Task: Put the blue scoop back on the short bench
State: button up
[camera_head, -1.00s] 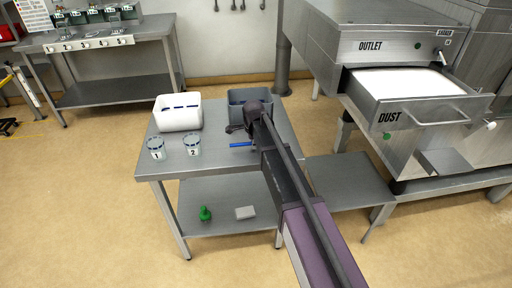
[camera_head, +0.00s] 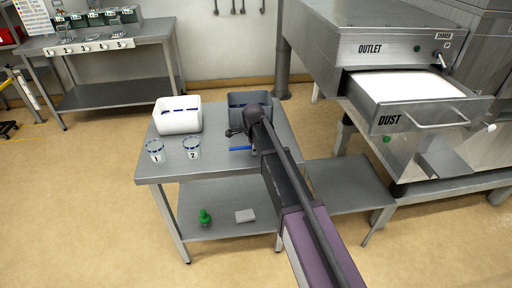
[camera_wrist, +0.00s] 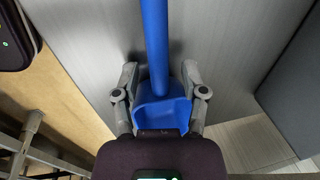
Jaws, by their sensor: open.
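The blue scoop (camera_head: 240,148) shows as a short blue handle above the grey steel bench (camera_head: 170,165), just left of my arm. In the wrist view the scoop's bowl (camera_wrist: 160,108) lies between the two fingers of my gripper (camera_wrist: 160,95), with its handle running toward the top of the picture. The fingers are open, one on each side of the bowl. Whether the scoop rests fully on the bench top is hard to tell. In the head view my gripper (camera_head: 237,132) is low over the bench and partly hidden by my arm.
On the bench stand a white bin (camera_head: 178,122), a grey bin (camera_head: 240,101) and jars 1 (camera_head: 156,156) and 2 (camera_head: 192,153). The grey bin is close behind my gripper. A machine with an open dust drawer (camera_head: 420,118) stands right.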

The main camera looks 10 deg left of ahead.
jog(key=shift+r, duration=0.2)
notch_tip(320, 180, up, 12)
jog(key=s+p, duration=0.2)
jog(key=p, duration=1)
jog(key=shift+s+d+f, duration=0.15)
jog(key=shift+d, duration=0.05)
dwell(0.4)
jog(key=s+d+n+g, duration=0.1)
jog(key=s+d+n, duration=0.6)
jog(key=s+d, duration=0.4)
jog(key=s+d+n+g, duration=0.1)
jog(key=s+d+n, duration=0.6)
jog(key=d, duration=1.1)
jog(key=s, duration=0.4)
jog(key=shift+s+d+f+n, duration=0.15)
jog(key=shift+s+n, duration=0.15)
jog(key=shift+n, duration=0.1)
